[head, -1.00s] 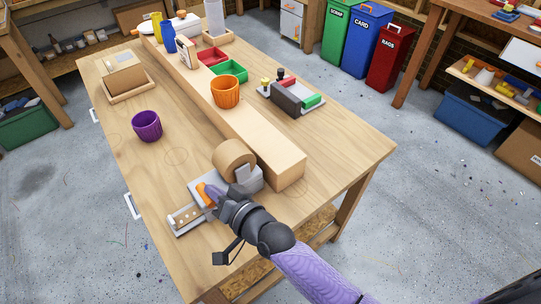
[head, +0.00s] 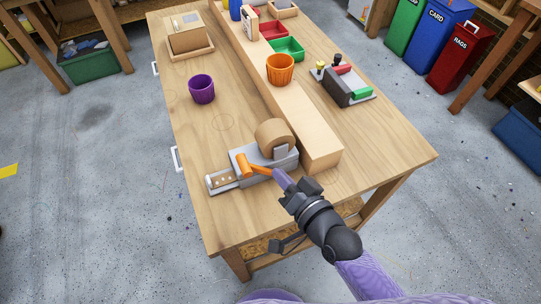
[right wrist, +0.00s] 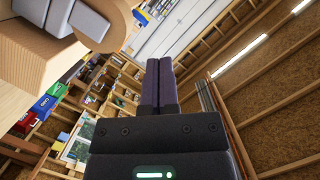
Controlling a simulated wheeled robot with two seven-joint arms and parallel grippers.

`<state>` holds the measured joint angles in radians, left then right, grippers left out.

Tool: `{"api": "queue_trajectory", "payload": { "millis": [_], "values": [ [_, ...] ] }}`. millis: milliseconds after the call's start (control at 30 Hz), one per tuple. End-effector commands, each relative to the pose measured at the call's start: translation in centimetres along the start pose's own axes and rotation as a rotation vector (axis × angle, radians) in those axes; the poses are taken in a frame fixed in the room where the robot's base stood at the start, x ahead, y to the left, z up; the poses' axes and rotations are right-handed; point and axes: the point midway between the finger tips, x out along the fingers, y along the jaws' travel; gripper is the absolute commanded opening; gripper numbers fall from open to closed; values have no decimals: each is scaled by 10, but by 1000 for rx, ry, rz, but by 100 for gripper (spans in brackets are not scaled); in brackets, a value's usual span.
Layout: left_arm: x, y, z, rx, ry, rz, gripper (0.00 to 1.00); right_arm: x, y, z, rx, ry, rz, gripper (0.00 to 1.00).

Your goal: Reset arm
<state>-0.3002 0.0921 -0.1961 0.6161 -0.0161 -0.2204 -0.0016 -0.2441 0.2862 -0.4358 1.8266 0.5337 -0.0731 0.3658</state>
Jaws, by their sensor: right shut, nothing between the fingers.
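A grey bench device (head: 262,168) stands at the near end of the wooden table. It carries a tan roll (head: 272,134), an orange T-shaped handle (head: 243,164) whose bar reaches right, and a pale strip with dots (head: 222,181) at its left end. My right gripper (head: 281,178) is just right of the orange bar's end, its purple fingers shut and empty. I cannot tell whether the tips touch the bar. The right wrist view shows the closed fingers (right wrist: 158,80), with the roll (right wrist: 118,14) and grey parts of the device at the upper left. My left gripper is not in view.
A long tan beam (head: 313,138) runs along the table, with an orange cup (head: 280,68) on it. A purple cup (head: 202,88) stands left of it. A grey fixture with red and green blocks (head: 345,85) is at right. Bare table lies left of the device.

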Motion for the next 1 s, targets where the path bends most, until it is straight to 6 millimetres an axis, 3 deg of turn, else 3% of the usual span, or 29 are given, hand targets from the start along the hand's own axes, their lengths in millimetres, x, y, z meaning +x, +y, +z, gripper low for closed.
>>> {"api": "queue_trajectory", "payload": {
  "millis": [200,633,700,767,867,900,1000],
  "values": [
    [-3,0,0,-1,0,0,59,-18,0,0,1,1,0,0],
    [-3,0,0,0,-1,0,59,-19,0,0,1,1,0,0],
    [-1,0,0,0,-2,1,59,-18,8,6,-10,-10,19,0],
    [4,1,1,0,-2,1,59,-19,31,22,-40,-44,75,0],
    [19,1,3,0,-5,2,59,-30,103,77,-142,-174,248,0],
    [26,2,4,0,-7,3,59,-41,135,105,-188,-251,327,0],
    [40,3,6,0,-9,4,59,-85,206,175,-293,-473,502,0]
  ]
}}
